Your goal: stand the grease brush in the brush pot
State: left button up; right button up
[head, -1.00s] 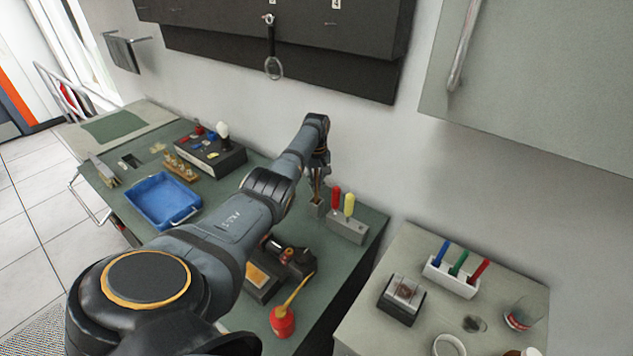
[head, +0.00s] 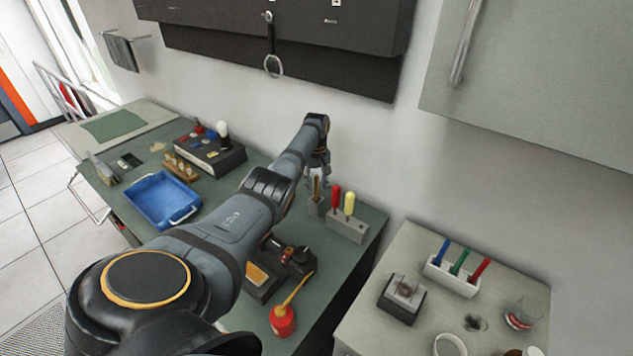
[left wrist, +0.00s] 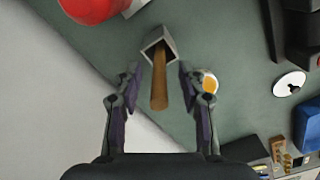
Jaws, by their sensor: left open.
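The grease brush (left wrist: 159,88) has a brown wooden handle. It stands with its lower end inside the grey square brush pot (left wrist: 152,40) in the left wrist view, and its handle sticks up out of the pot. In the head view the pot (head: 316,207) is at the back of the green bench, with the handle (head: 317,187) rising from it. My left gripper (left wrist: 160,74) is open, with one finger on each side of the handle and gaps between. In the head view the left gripper (head: 318,172) is above the pot. The brush's bristles are hidden.
A grey block holding a red and a yellow handled tool (head: 347,228) stands right beside the pot. A red oil can (head: 282,320), a blue tray (head: 161,201) and a dark box (head: 211,157) are on the bench. A wall is close behind.

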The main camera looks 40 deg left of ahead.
pick_arm(q)
notch_tip(320, 180, up, 12)
jog(key=shift+f, duration=0.1)
jog(key=shift+f, duration=0.1)
dwell(1.2)
